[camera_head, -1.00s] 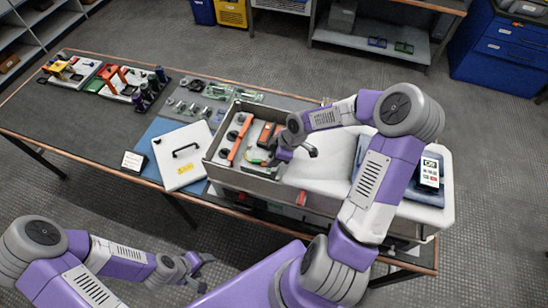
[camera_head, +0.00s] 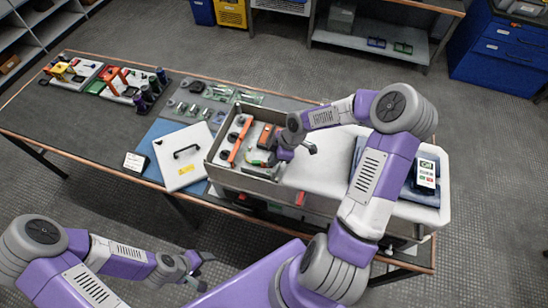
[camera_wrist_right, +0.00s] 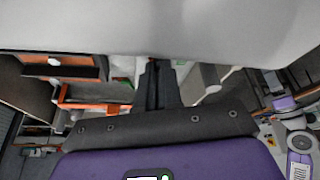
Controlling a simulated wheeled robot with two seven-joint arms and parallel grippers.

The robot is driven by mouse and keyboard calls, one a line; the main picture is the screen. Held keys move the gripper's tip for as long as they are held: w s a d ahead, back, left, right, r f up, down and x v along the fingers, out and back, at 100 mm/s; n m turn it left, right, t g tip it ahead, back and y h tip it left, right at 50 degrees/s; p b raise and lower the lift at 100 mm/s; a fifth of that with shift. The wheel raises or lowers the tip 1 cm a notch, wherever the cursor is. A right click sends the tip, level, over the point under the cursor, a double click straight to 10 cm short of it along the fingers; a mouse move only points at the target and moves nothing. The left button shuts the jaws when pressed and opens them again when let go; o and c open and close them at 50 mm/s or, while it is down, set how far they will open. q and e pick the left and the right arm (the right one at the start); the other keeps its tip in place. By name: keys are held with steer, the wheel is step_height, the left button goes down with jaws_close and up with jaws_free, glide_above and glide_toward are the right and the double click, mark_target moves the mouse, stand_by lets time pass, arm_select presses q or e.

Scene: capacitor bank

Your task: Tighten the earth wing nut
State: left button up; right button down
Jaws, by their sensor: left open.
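The open grey box (camera_head: 246,172) stands on the bench with an orange bar (camera_head: 240,142), an orange-and-dark block (camera_head: 266,136) and a green-yellow lead (camera_head: 256,163) inside. The earth wing nut is too small or hidden to make out. My right gripper (camera_head: 283,156) is low at the box's right end, beside the lead. In the right wrist view its dark fingers (camera_wrist_right: 158,86) lie close together, and any grip between them cannot be made out. My left gripper (camera_head: 201,270) is open and empty, in front of the bench and away from the box.
A white lid (camera_head: 183,170) with a black handle lies on a blue mat left of the box. Trays of tools (camera_head: 77,72) stand at the far left of the bench.

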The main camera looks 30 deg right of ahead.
steer(key=c, duration=1.4)
jaws_free()
steer(key=shift+s+f, duration=0.15)
steer(key=shift+f, duration=0.05)
steer(key=shift+c, duration=0.2)
steer(key=shift+o, duration=0.7)
steer(key=shift+w, duration=0.2)
steer(key=shift+r, duration=0.15)
steer(key=p+v, duration=0.1)
steer(key=v, duration=0.6)
steer(key=shift+r, duration=0.15)
